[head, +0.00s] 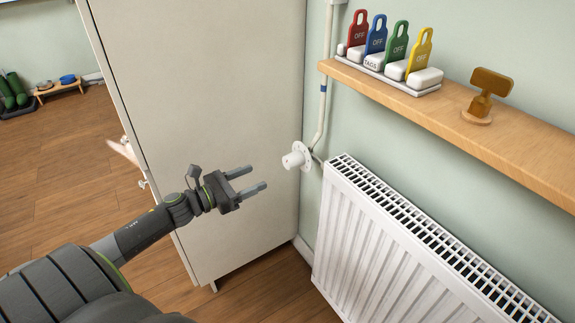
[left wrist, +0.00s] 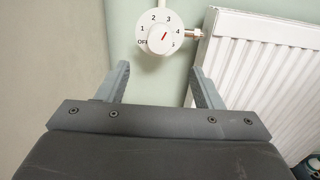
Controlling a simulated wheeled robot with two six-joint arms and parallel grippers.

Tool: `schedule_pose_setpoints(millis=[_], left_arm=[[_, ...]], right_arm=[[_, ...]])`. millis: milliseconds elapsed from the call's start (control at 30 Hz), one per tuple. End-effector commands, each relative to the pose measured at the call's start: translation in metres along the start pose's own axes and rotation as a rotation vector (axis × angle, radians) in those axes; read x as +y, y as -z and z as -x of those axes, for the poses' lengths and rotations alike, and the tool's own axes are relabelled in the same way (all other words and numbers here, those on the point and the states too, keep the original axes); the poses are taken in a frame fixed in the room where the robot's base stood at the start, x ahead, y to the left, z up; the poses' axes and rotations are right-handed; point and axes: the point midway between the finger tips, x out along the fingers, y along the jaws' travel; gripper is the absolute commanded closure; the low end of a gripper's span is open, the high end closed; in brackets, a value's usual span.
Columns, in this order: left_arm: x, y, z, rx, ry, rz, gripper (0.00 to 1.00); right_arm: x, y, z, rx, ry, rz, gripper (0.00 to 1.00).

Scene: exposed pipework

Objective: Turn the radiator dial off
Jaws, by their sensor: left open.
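The radiator dial (head: 297,157) is a white round knob on a pipe, beside the top left corner of the white radiator (head: 385,240). In the left wrist view the dial (left wrist: 158,37) faces me, with OFF at lower left and numbers running round it. Its red mark points to the upper right, roughly between 3 and 4. My left gripper (head: 257,179) is open and empty, to the left of and apart from the dial in the head view. In the left wrist view the dial shows beyond and between its two fingertips (left wrist: 160,68). My right gripper is not in view.
A tall pale cabinet (head: 205,90) stands beside the dial and behind my left arm. A wooden shelf (head: 450,120) above the radiator holds coloured OFF tags (head: 376,38) and a brass-coloured piece (head: 487,90). The pipe (head: 324,90) runs up the wall.

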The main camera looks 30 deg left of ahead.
Motion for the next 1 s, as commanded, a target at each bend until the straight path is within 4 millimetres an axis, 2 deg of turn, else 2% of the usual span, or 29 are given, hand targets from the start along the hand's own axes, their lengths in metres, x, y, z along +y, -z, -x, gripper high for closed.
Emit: schedule_pose_setpoints(millis=[267, 500, 700, 1000], left_arm=[[0.0, -0.002, -0.035, -0.003, -0.002, 0.002, 0.4], [0.001, -0.003, -0.076, -0.004, -0.002, 0.004, 0.4], [0.001, -0.001, -0.104, -0.002, -0.002, 0.003, 0.4], [0.0, 0.001, -0.118, 0.001, -0.001, 0.002, 0.4]], right_arm=[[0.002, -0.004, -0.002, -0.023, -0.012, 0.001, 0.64], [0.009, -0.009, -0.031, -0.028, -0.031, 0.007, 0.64], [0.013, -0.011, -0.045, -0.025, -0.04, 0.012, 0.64], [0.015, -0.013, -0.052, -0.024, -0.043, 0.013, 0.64]])
